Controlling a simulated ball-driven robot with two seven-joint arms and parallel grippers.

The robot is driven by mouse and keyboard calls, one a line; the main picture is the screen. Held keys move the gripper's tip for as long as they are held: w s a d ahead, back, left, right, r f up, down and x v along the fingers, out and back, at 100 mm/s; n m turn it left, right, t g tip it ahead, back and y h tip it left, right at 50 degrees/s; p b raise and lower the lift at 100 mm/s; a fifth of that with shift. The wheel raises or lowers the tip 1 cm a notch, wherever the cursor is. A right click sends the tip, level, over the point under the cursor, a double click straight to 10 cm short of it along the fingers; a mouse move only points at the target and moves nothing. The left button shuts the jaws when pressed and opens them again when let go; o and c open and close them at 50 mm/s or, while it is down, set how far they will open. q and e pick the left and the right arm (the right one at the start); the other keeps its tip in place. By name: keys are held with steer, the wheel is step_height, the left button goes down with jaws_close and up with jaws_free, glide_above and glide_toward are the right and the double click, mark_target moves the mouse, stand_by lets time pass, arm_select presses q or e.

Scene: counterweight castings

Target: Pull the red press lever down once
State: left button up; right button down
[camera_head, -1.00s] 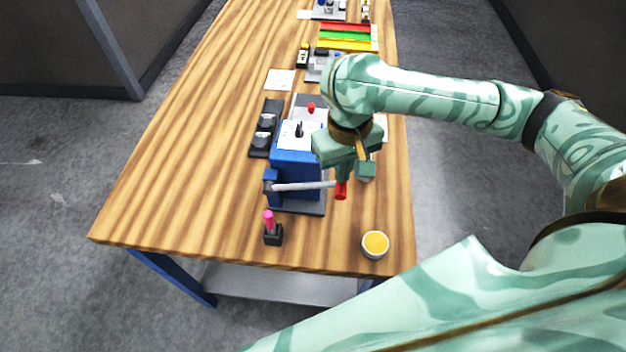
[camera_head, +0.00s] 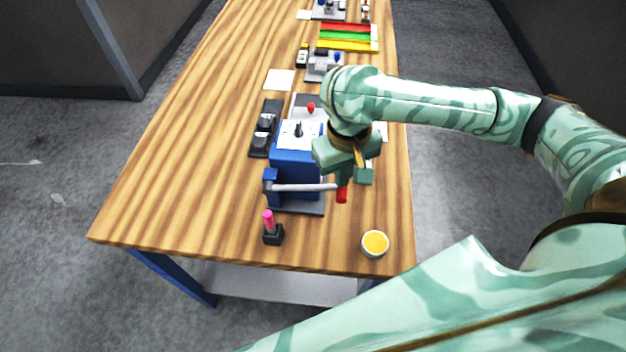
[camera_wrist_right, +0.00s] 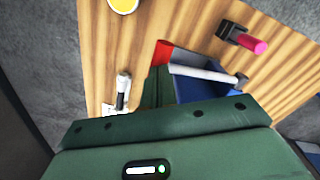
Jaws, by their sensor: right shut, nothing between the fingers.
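The blue press (camera_head: 293,178) stands on a grey base near the front of the wooden table. Its lever is a light grey rod (camera_head: 300,187) that runs roughly level to the right and ends in a red handle (camera_head: 342,194). My right gripper (camera_head: 359,176) is shut and empty, just above and behind the red handle. In the right wrist view the red handle (camera_wrist_right: 163,52) shows just beyond the green gripper parts, with the rod (camera_wrist_right: 205,73) running right. I cannot tell whether the gripper touches the handle. My left gripper is out of view.
A pink-topped stick in a black holder (camera_head: 272,234) stands in front of the press. A yellow-topped cup (camera_head: 375,244) stands at the front right. A black two-knob box (camera_head: 264,128) lies left of the press. The table's left side is clear.

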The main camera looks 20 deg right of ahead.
steer(key=shift+f, duration=2.15)
step_height(320, 180, up, 4)
steer(key=p, duration=0.6)
step_height(320, 180, up, 5)
steer(key=p, duration=0.9)
